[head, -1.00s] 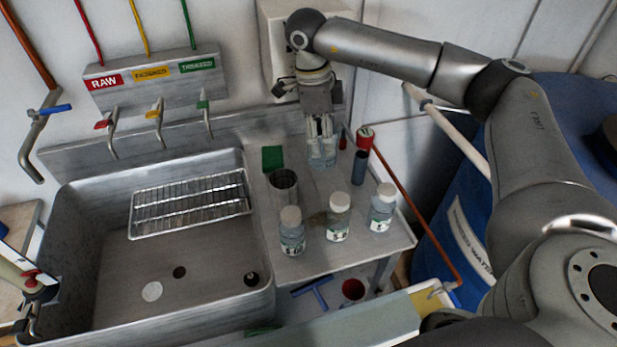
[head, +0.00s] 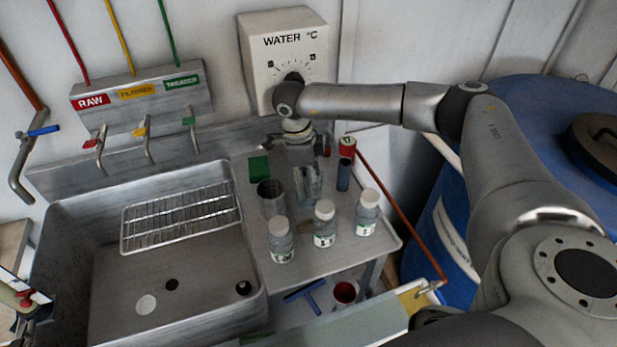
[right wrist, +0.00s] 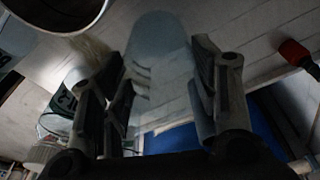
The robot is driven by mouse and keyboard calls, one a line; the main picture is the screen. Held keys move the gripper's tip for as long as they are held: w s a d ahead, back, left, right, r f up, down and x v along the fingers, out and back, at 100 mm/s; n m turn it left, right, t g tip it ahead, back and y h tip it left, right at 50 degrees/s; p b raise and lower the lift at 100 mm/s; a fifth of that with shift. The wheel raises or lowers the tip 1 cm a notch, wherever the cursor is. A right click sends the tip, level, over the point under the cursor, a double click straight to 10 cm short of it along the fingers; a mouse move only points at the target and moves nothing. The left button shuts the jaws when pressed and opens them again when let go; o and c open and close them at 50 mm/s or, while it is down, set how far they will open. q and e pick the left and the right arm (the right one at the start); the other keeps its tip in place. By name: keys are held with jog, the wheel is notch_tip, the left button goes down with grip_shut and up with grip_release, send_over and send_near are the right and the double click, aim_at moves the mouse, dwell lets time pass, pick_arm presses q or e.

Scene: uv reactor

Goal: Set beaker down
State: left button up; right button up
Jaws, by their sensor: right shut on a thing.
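The clear glass beaker (right wrist: 160,75) is between the two dark fingers of my right gripper (right wrist: 165,95) in the right wrist view, and the fingers are shut on it. In the head view my right gripper (head: 308,182) is over the steel side counter, just right of a steel cup. The beaker is hard to make out there among the fingers. I cannot tell whether its base touches the counter.
The steel cup (head: 271,199) is close on the left, and a dark blue cylinder (head: 344,174) on the right. Three white-capped bottles (head: 325,224) stand in front on the counter (head: 385,244). A sink (head: 75,285) with a wire rack (head: 182,218) is left.

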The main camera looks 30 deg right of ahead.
jog(key=shift+f, duration=0.2)
jog(key=o, duration=1)
pick_arm(q)
jog(key=shift+s+a+f, duration=0.1)
jog(key=shift+s+f, duration=0.05)
jog(key=shift+s, duration=0.5)
pick_arm(e)
jog(key=shift+r, duration=0.15)
jog(key=shift+r, duration=0.25)
pick_arm(q)
notch_tip(320, 180, down, 3)
jog(key=b, duration=0.3)
pick_arm(e)
jog(key=r, duration=0.4)
jog(key=a+r, duration=0.1)
jog(key=r, duration=0.2)
jog(key=w+r, duration=0.1)
jog(key=r, duration=0.3)
jog(key=shift+a+r, duration=0.25)
jog(key=shift+r, duration=0.05)
